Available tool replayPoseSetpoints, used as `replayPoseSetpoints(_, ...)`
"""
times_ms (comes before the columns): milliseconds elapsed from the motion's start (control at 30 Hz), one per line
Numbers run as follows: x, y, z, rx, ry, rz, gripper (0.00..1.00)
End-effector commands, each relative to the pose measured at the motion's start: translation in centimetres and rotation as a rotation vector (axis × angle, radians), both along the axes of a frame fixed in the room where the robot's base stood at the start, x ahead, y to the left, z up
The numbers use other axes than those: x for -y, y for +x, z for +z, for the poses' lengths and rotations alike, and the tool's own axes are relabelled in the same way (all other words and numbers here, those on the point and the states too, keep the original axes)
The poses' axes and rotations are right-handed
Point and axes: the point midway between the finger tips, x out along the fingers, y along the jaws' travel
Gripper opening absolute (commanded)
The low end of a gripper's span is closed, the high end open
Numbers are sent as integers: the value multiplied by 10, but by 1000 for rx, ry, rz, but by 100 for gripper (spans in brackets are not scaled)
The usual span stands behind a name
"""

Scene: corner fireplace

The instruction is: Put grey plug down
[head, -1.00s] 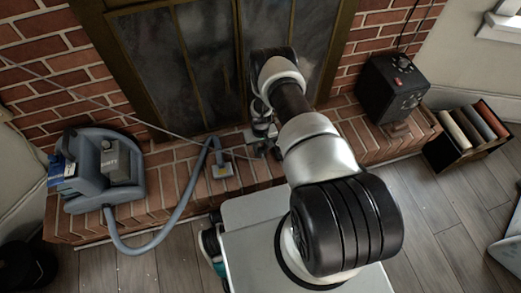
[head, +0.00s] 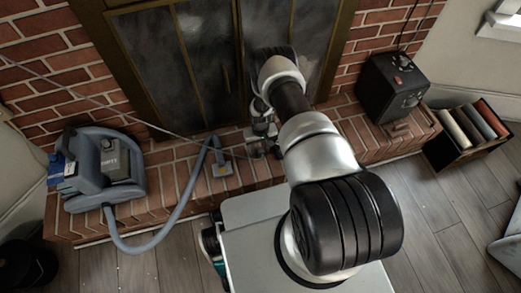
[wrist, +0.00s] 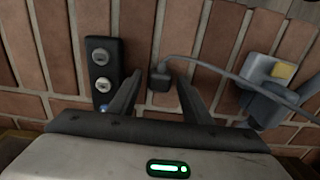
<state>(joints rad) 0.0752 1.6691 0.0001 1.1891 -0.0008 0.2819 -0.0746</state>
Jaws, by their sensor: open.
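The grey plug (wrist: 160,84) lies on the brick hearth between the spread fingers of my gripper (wrist: 158,75) in the wrist view. A gap shows on each side of it. A grey cord (wrist: 205,66) runs from its top to the right. A dark outlet block (wrist: 102,68) with two round sockets lies just left of my left finger, apart from the plug. In the head view my gripper (head: 264,150) is low over the hearth in front of the fireplace doors. The plug is too small to make out there.
A blue-grey vacuum (head: 105,165) stands on the hearth at left, its hose (head: 185,200) ending in a floor nozzle (head: 221,169), right of my gripper in the wrist view (wrist: 268,72). A black heater (head: 390,85) and a box (head: 465,140) are at right.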

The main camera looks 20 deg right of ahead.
Motion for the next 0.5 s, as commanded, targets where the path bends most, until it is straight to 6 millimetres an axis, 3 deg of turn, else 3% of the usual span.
replayPoseSetpoints(300, 0, 1, 73, 1, 0, 0, 45)
replayPoseSetpoints(500, 0, 0, 107, 0, 0, 0, 45)
